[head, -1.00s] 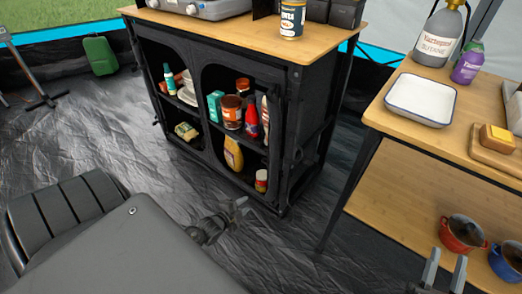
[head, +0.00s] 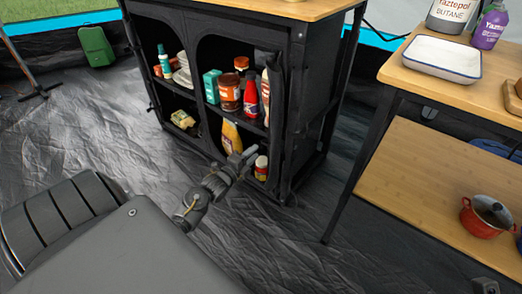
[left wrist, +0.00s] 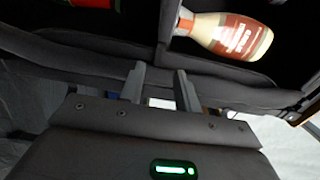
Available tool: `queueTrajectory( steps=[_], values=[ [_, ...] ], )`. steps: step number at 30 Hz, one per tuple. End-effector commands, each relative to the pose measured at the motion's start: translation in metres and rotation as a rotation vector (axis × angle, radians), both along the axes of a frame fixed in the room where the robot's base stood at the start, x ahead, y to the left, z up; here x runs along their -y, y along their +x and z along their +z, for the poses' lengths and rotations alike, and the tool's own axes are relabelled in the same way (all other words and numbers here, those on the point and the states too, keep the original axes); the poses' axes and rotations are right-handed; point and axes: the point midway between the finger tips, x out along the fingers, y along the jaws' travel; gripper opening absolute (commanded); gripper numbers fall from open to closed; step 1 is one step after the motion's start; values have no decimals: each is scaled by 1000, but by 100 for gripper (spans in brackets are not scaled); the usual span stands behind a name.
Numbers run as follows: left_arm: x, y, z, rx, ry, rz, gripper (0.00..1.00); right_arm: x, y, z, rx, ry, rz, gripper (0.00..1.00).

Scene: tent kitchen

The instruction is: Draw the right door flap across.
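The black cabinet (head: 295,120) has two arched openings with goods inside. The right door flap (head: 277,90) looks like a dark fabric bundle gathered along the right edge of the right opening, which is uncovered. My left gripper (head: 241,160) is in front of the lower part of that opening, left of the flap's lower end. In the left wrist view, its two fingers (left wrist: 160,88) are apart with no flap visibly held between them, near dark fabric edging. Only a grey part of my right arm shows at the bottom right; its fingertips do not show.
Jars and bottles, including a red bottle (head: 250,98) and a sauce bottle (head: 231,137), stand on the cabinet shelves. A wooden table (head: 400,170) with a white tray (head: 442,57) and a red pot (head: 487,215) is to the right. Floor is clear between them.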

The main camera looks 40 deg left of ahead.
Motion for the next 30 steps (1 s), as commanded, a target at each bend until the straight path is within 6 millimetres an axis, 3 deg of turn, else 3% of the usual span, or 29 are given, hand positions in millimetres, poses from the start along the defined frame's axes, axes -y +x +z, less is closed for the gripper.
queueTrajectory(
  steps=[3,9,21,28,30],
  values=[
    [-1,22,-3,2,-2,1,33,-1,1,-1,22,-2,-1,36],
    [-1,45,-2,0,-2,1,33,-2,3,2,44,-5,-2,36],
    [-1,51,-1,-1,-2,0,33,-3,3,7,55,-6,-2,36],
    [-1,51,-1,-1,-2,0,3,-3,2,7,58,-4,-2,36],
    [-1,51,-1,-1,-2,0,0,-3,2,7,58,-4,-2,36]
  ],
)
